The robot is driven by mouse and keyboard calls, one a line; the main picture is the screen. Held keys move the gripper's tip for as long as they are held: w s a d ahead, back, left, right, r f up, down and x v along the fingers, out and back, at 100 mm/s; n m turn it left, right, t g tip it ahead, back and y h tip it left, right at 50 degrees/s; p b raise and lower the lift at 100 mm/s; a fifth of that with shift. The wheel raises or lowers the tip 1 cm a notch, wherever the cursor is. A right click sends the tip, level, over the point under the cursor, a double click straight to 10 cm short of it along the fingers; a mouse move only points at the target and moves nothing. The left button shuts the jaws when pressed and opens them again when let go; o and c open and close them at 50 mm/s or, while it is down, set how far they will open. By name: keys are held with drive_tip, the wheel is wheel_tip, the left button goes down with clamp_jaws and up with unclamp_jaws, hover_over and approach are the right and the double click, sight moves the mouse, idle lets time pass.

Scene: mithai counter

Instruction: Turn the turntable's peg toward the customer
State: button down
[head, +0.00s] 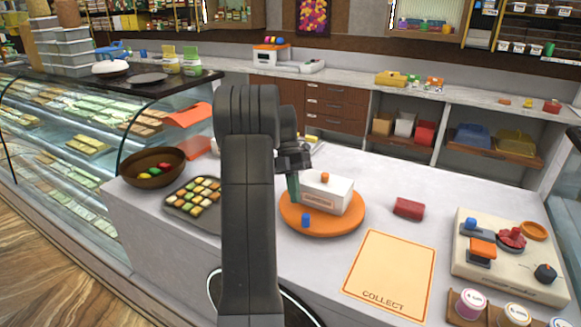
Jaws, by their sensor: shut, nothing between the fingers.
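The orange turntable (340,225) lies on the pale counter in the head view. A small blue peg (305,221) stands upright near its front edge. A white box (335,195) with an orange piece on top sits on the turntable. My gripper (294,198) is shut and empty, pointing down at the turntable's left side, behind the peg and beside the box. I cannot tell whether its tips touch the turntable or the box. My arm hides part of the counter to the left.
A tray of sweets (180,209) and a brown bowl (151,177) stand to the left. A red block (409,208), a COLLECT mat (392,270) and a cream board (495,273) with small items lie to the right. Bare counter surrounds the red block.

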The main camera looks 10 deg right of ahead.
drive_tip(key=p+v, duration=0.9)
drive_tip(key=shift+p, duration=0.3)
drive_tip(key=b, duration=0.8)
approach(299, 223)
drive_tip(key=b+x, duration=0.1)
drive_tip(key=x, duration=0.2)
drive_tip(key=shift+s, duration=0.15)
drive_tip(key=shift+x, duration=0.85)
